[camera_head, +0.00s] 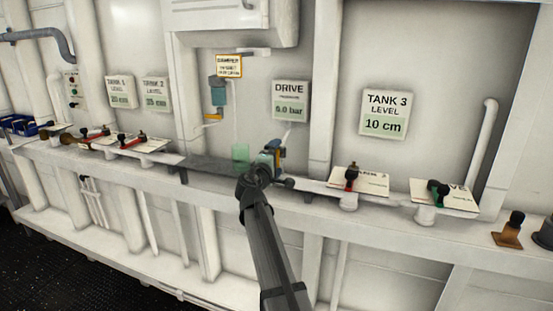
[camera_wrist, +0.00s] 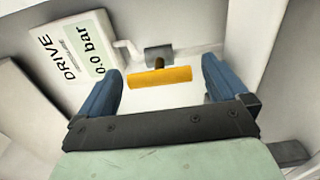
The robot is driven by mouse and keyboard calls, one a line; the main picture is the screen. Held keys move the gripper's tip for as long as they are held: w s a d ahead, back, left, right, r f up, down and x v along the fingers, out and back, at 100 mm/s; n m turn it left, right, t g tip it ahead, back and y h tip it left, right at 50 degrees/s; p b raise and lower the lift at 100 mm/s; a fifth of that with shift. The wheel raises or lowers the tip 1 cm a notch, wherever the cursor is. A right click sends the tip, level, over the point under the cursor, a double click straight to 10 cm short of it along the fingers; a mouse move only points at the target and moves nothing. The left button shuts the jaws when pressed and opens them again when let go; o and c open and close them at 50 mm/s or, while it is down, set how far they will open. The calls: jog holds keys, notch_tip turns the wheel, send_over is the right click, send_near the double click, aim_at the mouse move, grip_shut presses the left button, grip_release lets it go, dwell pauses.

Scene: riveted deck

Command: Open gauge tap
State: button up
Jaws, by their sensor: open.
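The handle lies nearly crosswise in the wrist view. My gripper (camera_wrist: 161,66) is open, with one blue finger on each side of the handle and a gap at both ends. I cannot tell how far the handle is beyond the fingertips. In the head view my gripper (camera_head: 271,159) is at the wall below the drive display (camera_head: 290,101) and largely hides the tap. The display reads 0.0 bar in the wrist view (camera_wrist: 75,55).
A white shelf (camera_head: 320,190) runs along the wall. Several red-handled valves (camera_head: 130,142) are at left. A Tank 3 level sign (camera_head: 385,113) hangs at right.

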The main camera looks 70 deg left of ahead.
jog(key=v, duration=1.3)
